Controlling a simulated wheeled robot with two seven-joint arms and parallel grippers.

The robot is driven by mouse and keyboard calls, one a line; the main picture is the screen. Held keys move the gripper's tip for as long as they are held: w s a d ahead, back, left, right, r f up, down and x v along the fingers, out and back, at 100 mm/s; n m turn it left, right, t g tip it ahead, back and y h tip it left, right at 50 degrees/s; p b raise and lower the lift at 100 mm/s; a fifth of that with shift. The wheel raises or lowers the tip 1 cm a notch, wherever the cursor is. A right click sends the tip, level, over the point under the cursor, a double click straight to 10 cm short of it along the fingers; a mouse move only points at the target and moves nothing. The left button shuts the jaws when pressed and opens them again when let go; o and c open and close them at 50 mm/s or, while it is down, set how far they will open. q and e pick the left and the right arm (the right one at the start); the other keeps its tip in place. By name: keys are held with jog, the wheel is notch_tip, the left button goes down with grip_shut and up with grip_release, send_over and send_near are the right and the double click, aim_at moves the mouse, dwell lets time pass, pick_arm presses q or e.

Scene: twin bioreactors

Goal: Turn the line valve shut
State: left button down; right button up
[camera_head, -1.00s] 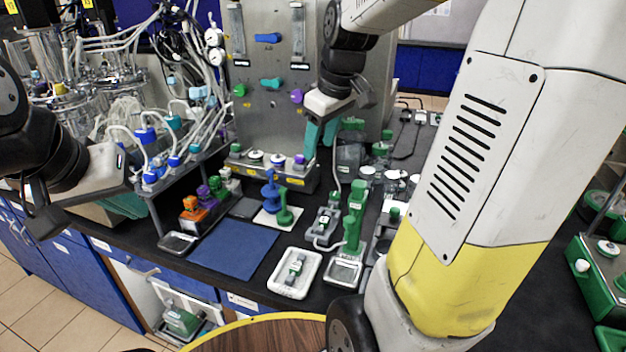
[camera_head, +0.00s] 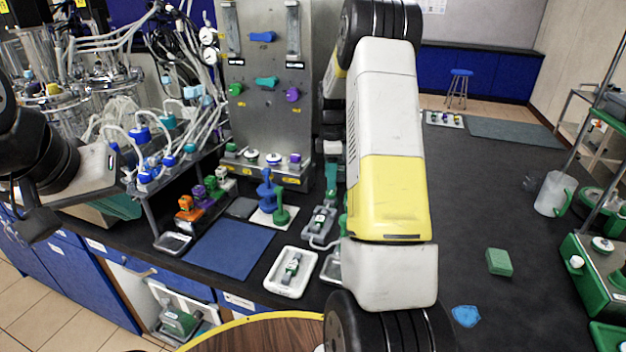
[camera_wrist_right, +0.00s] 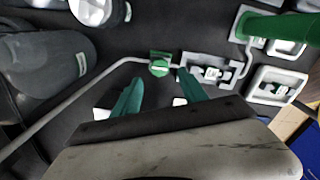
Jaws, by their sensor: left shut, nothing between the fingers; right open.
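In the right wrist view, a small green valve (camera_wrist_right: 160,66) sits on a thin grey tube over the black bench. I take it to be the line valve; its handle angle is hard to tell. My right gripper (camera_wrist_right: 160,93) is open, with its two teal fingers pointing toward the valve, one to each side of it, and no contact visible. In the head view my own right arm hides most of that gripper and the valve. My left gripper (camera_head: 122,207) is shut and empty at the left, in front of the bioreactor stand.
The tube runs to a grey tray (camera_wrist_right: 215,72) beside a green stand (camera_wrist_right: 285,28). Dark containers (camera_wrist_right: 45,65) lie left of the valve. A steel panel (camera_head: 262,125) with coloured handles stands behind. A blue mat (camera_head: 230,250) and white tray (camera_head: 290,288) are in front. The bench at right has free room.

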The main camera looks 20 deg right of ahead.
aim_at(330, 192)
jog(key=shift+f, duration=2.4)
jog(key=shift+c, duration=0.4)
grip_shut()
